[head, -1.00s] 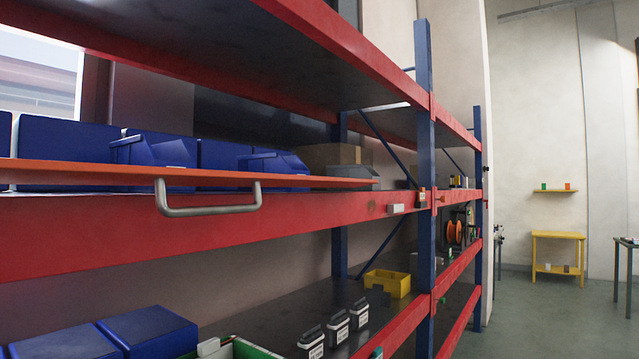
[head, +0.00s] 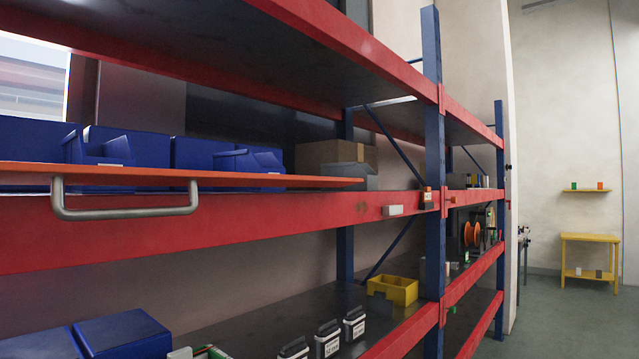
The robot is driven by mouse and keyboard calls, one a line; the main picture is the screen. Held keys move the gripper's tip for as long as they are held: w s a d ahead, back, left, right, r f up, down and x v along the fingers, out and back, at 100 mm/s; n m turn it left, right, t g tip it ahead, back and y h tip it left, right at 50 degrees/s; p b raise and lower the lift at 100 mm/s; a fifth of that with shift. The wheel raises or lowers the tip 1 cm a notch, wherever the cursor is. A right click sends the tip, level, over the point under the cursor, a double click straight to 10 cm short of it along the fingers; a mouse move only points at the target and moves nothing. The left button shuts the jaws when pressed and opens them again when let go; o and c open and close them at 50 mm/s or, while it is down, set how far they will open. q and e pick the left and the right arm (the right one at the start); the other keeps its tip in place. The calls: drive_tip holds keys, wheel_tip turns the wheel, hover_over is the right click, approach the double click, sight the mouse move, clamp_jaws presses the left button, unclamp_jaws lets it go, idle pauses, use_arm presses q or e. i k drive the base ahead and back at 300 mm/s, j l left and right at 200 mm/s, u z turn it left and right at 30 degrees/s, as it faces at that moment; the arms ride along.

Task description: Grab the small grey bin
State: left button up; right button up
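A small grey bin (head: 358,171) appears to stand on the middle shelf of the rack, at the right end of the orange-red board and in front of a cardboard box (head: 334,153). Its lower part is hidden by the board, so I cannot tell what it rests on. Neither of my grippers shows in the head view.
Several blue bins (head: 129,153) line the middle shelf at left. The orange-red board (head: 230,178) has a metal handle (head: 125,213) jutting forward. A blue upright (head: 433,130) stands right. Below are a yellow bin (head: 397,290) and labelled containers (head: 327,338). Floor is open at right.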

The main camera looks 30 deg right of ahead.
sight(353, 170)
drive_tip(key=l+u, duration=0.2)
drive_tip(key=l, duration=0.35)
drive_tip(key=k+l+u, duration=0.1)
drive_tip(key=l+u, duration=0.15)
drive_tip(key=l, duration=0.25)
drive_tip(key=k+l, duration=0.1)
drive_tip(key=l, duration=0.45)
drive_tip(key=k+l+u, duration=0.1)
drive_tip(key=l, duration=0.45)
